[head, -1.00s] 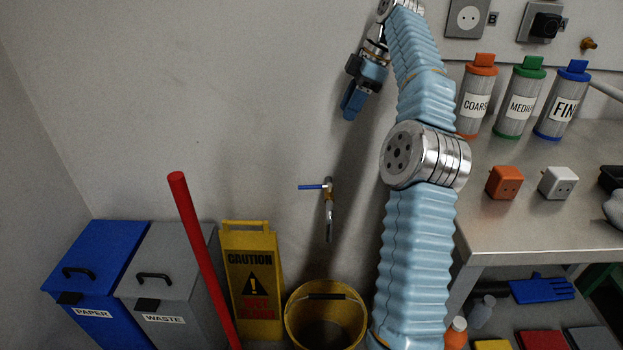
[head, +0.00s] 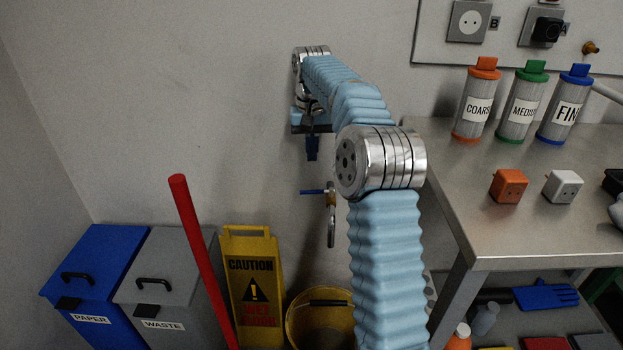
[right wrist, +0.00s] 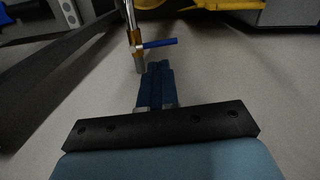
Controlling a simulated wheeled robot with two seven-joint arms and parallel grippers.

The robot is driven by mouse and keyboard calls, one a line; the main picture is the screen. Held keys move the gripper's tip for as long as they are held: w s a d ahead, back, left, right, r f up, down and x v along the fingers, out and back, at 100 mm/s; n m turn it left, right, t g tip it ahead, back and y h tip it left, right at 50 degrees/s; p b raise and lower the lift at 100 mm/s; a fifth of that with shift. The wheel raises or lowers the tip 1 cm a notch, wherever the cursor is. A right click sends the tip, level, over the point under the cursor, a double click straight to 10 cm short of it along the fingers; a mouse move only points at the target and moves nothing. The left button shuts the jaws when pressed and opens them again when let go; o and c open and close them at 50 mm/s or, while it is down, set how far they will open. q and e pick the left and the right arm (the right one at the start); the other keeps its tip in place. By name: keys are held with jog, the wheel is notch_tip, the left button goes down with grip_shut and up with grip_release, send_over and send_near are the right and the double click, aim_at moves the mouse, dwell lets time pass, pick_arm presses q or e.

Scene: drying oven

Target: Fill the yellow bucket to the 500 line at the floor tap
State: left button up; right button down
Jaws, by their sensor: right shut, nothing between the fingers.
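The floor tap (head: 331,222) sticks out of the wall, with a brass body and a blue lever (head: 313,191) pointing left in the head view. The yellow bucket (head: 296,322) stands below the tap, its right side hidden by my right arm; its water level cannot be made out. My right gripper (head: 312,150) is shut and empty, pointing down just above the lever. In the right wrist view the shut fingers (right wrist: 159,68) are close to the tap (right wrist: 136,42) and its blue lever (right wrist: 160,43); contact cannot be told. My left gripper is out of view.
A yellow caution sign (head: 253,285) stands left of the bucket, and a red pole (head: 203,260) leans beside it. Grey waste (head: 165,275) and blue paper (head: 92,270) bins stand further left. A metal table (head: 480,225) is on the right.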

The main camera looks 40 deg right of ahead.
aim_at(317, 192)
notch_tip(317, 192, down, 10)
jog(key=b, duration=0.1)
jog(key=shift+b, duration=0.3)
jog(key=shift+s+a+f+n, duration=0.25)
jog(key=shift+s+a+n, duration=0.2)
jog(key=shift+s+n, duration=0.2)
dwell(1.2)
